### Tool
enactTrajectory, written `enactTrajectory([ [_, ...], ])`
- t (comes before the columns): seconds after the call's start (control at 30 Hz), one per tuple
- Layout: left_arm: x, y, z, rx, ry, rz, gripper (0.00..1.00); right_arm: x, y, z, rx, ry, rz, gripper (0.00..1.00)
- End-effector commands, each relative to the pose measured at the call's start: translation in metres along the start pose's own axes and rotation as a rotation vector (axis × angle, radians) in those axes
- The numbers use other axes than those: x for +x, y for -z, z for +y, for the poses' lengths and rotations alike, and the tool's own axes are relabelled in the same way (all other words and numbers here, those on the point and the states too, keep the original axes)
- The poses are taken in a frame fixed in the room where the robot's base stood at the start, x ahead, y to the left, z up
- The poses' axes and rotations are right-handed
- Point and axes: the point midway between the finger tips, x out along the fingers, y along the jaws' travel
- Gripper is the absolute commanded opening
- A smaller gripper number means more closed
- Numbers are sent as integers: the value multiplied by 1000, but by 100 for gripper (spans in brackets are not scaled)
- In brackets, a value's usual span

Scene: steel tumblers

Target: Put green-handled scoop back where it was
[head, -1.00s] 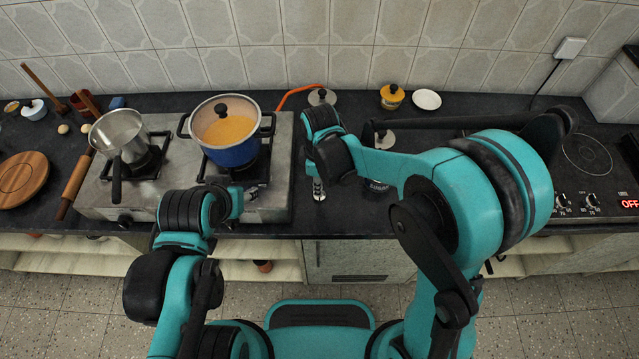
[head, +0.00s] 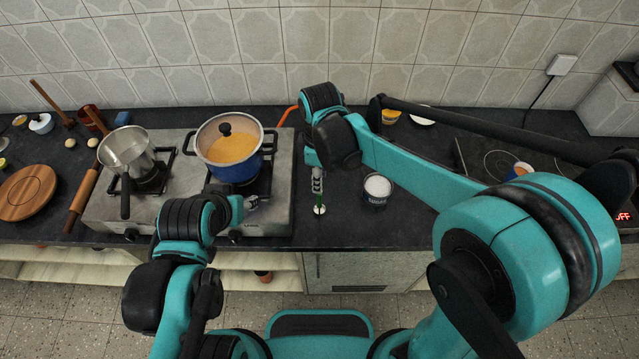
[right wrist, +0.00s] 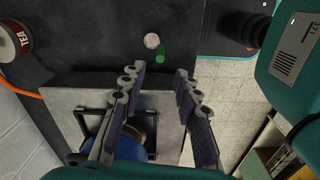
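The green-handled scoop (head: 320,209) is on the dark counter just right of the stove, below my right gripper (head: 317,180) in the head view. In the right wrist view its short green handle (right wrist: 159,56) and pale round end show past the fingertips. My right gripper (right wrist: 160,85) is open, its two fingers apart with nothing between them. The scoop looks clear of the fingers. A dark canister labelled sugar (head: 377,192), open with white contents, stands right of the scoop. My left gripper (head: 240,204) is over the stove front; its fingers are not clear.
A blue pot (head: 236,172) with orange contents and a steel saucepan (head: 126,150) stand on the stove (head: 215,218). A tea tin (right wrist: 12,40) is at the left of the right wrist view. Counter right of the sugar canister is mostly free.

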Motion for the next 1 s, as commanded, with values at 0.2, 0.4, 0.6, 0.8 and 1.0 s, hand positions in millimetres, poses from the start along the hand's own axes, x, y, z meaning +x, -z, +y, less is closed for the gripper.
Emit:
enactTrajectory([
  [0.2,-3,2,0,0,0,0,45,-12,0,0,0,0,0,32],
  [0.4,-2,2,0,0,0,0,45,-22,-17,-2,94,-34,23,32],
  [0.6,-2,2,0,0,0,0,45,-53,-82,-17,486,-171,137,32],
  [0.8,-2,2,0,0,0,0,45,-66,-146,-42,935,-315,309,32],
  [1.0,-2,2,0,0,0,0,45,-64,-183,-61,1237,-404,457,32],
])
